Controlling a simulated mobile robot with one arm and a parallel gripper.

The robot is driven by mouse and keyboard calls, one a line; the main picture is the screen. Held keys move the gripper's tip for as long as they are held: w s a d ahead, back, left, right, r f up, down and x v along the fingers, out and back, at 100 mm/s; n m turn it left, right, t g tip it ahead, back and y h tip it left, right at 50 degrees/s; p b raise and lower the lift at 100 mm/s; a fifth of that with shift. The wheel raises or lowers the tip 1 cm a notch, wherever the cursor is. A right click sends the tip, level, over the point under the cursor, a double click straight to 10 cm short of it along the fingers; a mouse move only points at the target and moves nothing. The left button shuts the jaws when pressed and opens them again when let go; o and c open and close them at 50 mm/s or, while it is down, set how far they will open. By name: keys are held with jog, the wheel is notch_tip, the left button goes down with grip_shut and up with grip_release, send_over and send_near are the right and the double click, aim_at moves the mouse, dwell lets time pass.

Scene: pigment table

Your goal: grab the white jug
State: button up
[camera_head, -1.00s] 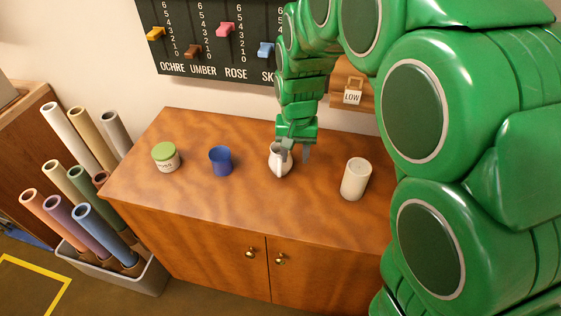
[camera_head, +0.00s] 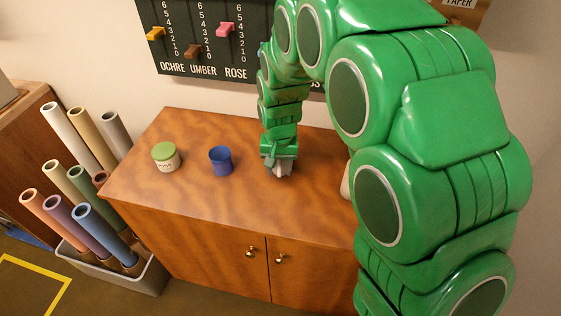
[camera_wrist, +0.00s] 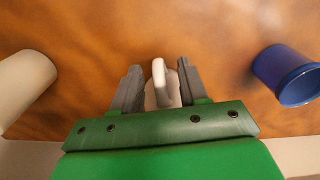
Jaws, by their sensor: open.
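The white jug (camera_wrist: 164,84) stands between the two grey fingers of my gripper (camera_wrist: 159,75) in the wrist view, its handle towards the top of the picture. My gripper is open, with one finger on each side of the jug; a narrow gap shows on the left side, and I cannot tell whether the right finger touches. In the head view my gripper (camera_head: 279,170) is low over the table and hides nearly all of the jug.
On the wooden cabinet top (camera_head: 240,208) a blue cup (camera_head: 220,161) and a green-lidded jar (camera_head: 166,158) stand to the left. A pale cylinder (camera_wrist: 24,86) stands on the other side, mostly hidden by my arm in the head view. A slider board (camera_head: 207,40) hangs behind.

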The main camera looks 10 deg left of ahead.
notch_tip(320, 180, down, 2)
jog(key=shift+f, duration=0.1)
jog(key=shift+c, duration=0.2)
grip_shut()
